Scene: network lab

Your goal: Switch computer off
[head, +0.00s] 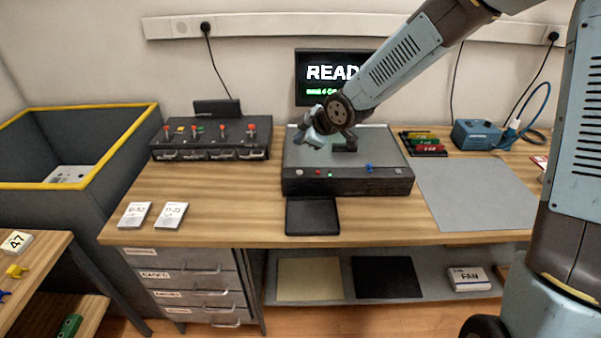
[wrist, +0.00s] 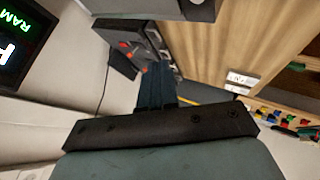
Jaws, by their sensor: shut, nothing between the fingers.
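The computer (head: 305,158) is a low, wide case with a grey-green top and a dark front panel, on the wooden bench in the head view. Its front carries a pale round button, small red and green spots and a blue part. The screen (head: 316,88) behind it is lit, with "READ" and green text partly hidden by my arm. My gripper (head: 308,134) is above the left part of the case, apart from the front panel. It points left, shut and empty. Its dark fingers (wrist: 156,88) are together in the wrist view.
A black switch box (head: 210,148) with red-topped levers stands left of the computer; it also shows in the wrist view (wrist: 140,45). A black tray (head: 313,216) lies in front. A grey mat (head: 476,194), coloured modules (head: 423,143) and a blue box (head: 474,134) are at right.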

